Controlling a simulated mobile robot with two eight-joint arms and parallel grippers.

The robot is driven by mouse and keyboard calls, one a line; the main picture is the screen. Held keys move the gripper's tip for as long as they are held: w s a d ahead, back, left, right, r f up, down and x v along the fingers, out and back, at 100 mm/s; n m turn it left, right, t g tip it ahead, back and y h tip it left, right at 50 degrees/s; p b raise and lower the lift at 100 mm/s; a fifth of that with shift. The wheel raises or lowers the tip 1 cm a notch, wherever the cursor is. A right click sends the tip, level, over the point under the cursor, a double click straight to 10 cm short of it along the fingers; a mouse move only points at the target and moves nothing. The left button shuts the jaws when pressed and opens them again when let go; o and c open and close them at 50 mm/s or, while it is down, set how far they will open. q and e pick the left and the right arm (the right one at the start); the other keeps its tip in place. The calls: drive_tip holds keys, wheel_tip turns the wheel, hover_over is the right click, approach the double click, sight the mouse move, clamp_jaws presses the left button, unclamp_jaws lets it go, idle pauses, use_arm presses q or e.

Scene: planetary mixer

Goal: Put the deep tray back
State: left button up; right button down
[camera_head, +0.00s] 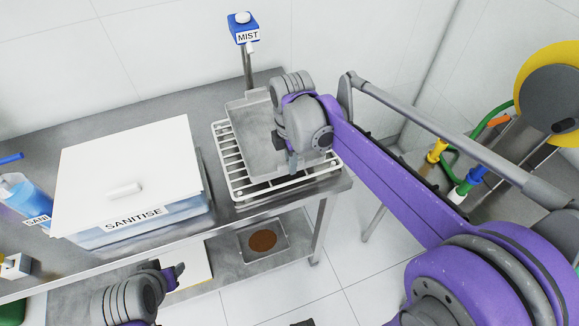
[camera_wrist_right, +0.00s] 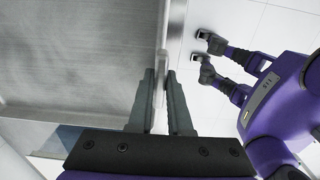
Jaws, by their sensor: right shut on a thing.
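The deep tray (camera_head: 252,150) is a grey metal pan over the white wire rack (camera_head: 232,178), below the blue MIST unit (camera_head: 243,30). I cannot tell whether it rests on the rack or hangs just above it. My right gripper (camera_head: 292,165) is at the tray's right side, shut on its rim. In the right wrist view the tray (camera_wrist_right: 75,60) fills the left, with its rim between the fingers of my right gripper (camera_wrist_right: 160,82). My left gripper (camera_head: 180,275) is low in front of the bench, and its jaw opening is unclear.
A lidded SANITISE bin (camera_head: 125,175) stands left of the rack on the steel bench (camera_head: 95,118). A blue bottle (camera_head: 22,195) stands at far left. The lower shelf holds a small tray with a brown round thing (camera_head: 263,241). A yellow disc-like fixture (camera_head: 550,90) is at right.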

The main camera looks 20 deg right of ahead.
drive_tip(key=shift+f, duration=1.55)
drive_tip(key=shift+f, duration=0.2)
drive_tip(key=c, duration=0.8)
unclamp_jaws()
drive_tip(key=shift+c, duration=0.2)
drive_tip(key=shift+r, duration=0.1)
